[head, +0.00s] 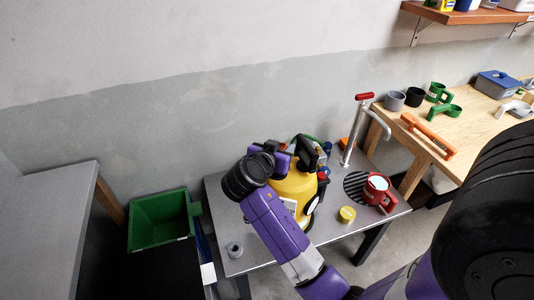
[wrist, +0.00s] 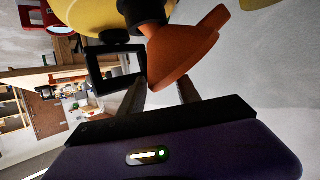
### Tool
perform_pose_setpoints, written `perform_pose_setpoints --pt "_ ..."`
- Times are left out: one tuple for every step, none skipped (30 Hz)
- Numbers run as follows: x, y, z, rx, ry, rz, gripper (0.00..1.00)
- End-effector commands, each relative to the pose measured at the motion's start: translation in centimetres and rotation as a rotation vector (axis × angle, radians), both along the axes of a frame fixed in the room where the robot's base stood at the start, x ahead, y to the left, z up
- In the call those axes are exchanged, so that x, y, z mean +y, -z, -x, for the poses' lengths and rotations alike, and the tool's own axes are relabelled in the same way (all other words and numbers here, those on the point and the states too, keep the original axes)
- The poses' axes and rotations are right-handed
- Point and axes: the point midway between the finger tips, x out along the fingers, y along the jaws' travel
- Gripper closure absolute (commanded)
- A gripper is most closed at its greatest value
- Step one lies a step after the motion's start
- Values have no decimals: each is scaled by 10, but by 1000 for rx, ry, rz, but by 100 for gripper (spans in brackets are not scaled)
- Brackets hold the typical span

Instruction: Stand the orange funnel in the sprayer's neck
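The yellow sprayer (head: 294,186) stands on the metal table, partly hidden by my purple arm; its yellow body (wrist: 88,16) and a black part at its top (wrist: 140,10) also show in the wrist view. The orange funnel (wrist: 182,45) is tilted in the wrist view, its narrow end against that black part and its wide mouth facing away. Whether the spout is fully inside the neck is hidden. My gripper (wrist: 162,82) has its fingers spread, close to the funnel's rim, with no clear grip on it. I cannot make out the funnel in the head view.
A wooden bench (head: 460,130) with mugs is at right; a green bin (head: 160,222) is at left.

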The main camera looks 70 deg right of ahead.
Motion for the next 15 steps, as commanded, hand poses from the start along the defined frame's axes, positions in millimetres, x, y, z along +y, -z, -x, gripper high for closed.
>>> perform_pose_setpoints --pt "-2 0 0 -1 0 0 61" --pt "-3 1 0 -1 -1 1 61" --pt "-3 1 0 -1 -1 1 61" --pt "-3 1 0 -1 -1 1 61" --pt "-3 1 0 -1 -1 1 61" --pt "-3 1 0 -1 -1 1 61" --pt "-3 1 0 -1 -1 1 61" --pt "-3 1 0 -1 -1 1 61" --pt "-3 1 0 -1 -1 1 68" --pt "-3 1 0 -1 -1 1 74" --pt "-3 1 0 -1 -1 1 80" --pt "-3 1 0 -1 -1 1 88" --pt "-3 1 0 -1 -1 1 94" --pt "-3 1 0 -1 -1 1 100" --pt "-3 1 0 -1 -1 1 100"
